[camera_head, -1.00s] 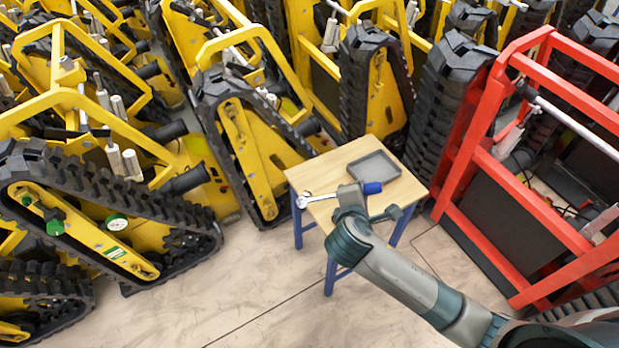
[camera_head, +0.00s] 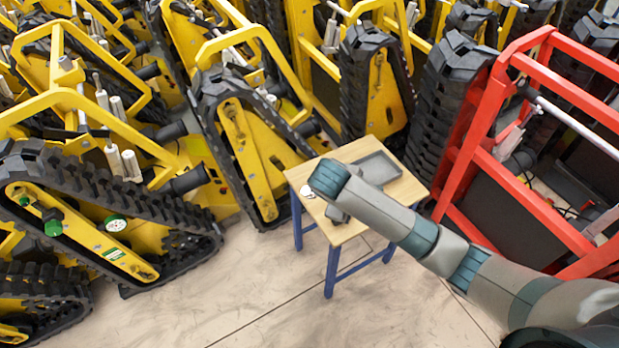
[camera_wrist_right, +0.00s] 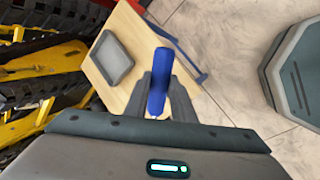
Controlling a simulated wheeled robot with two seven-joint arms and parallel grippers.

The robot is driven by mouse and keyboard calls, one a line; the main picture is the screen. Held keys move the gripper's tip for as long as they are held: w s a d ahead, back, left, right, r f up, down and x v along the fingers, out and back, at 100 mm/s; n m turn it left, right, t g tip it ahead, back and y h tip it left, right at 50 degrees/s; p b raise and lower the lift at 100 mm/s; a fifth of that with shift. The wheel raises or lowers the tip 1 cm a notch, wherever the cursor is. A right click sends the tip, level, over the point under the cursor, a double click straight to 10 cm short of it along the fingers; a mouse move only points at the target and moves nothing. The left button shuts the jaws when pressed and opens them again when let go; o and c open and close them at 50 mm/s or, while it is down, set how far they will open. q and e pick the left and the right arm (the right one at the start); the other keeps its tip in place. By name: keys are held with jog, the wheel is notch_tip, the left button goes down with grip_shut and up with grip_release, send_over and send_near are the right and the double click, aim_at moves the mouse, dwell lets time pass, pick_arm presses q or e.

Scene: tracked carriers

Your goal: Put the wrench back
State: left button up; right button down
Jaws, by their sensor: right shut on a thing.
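The wrench's blue handle (camera_wrist_right: 159,75) shows in the right wrist view between the fingers of my right gripper (camera_wrist_right: 161,98), which is shut on it. In the head view a bit of the wrench's bright metal head (camera_head: 309,192) shows over the table's left part; my right arm hides the rest. A shallow grey tray (camera_head: 390,179) lies on the small wooden table (camera_head: 349,233), right of and behind the gripper. The tray looks empty in the wrist view (camera_wrist_right: 128,72). I cannot tell whether the wrench touches the tabletop. My left gripper is not in view.
The table has blue legs (camera_head: 330,272). Yellow tracked carriers (camera_head: 240,130) crowd behind it and to the left (camera_head: 90,225). A red carrier frame (camera_head: 490,175) stands close on the right. The floor (camera_head: 250,290) in front of the table is clear.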

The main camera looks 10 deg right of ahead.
jog(key=shift+f+m+g+y, duration=0.6)
jog(key=shift+f+m+g, duration=0.2)
jog(key=shift+m, duration=0.3)
jog(key=shift+f+m+g+y, duration=0.2)
jog(key=shift+m+g+y, duration=0.15)
jog(key=shift+m, duration=0.35)
jog(key=shift+f+m+y+b, duration=0.1)
jog(key=shift+m+y+b, duration=0.3)
jog(key=shift+m+y, duration=0.1)
jog(key=shift+s+m+y, duration=0.1)
jog(key=shift+m+y, duration=0.25)
jog(key=shift+m, duration=0.15)
jog(key=shift+s+d+m+g+y, duration=0.15)
jog(key=shift+s+m+g+y, duration=0.1)
jog(key=shift+m+y, duration=0.25)
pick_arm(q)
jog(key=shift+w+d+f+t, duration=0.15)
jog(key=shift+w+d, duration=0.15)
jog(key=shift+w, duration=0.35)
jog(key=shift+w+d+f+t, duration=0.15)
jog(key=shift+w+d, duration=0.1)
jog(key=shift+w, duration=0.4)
pick_arm(e)
jog(key=shift+r+m, duration=0.3)
jog(key=shift+r, duration=0.1)
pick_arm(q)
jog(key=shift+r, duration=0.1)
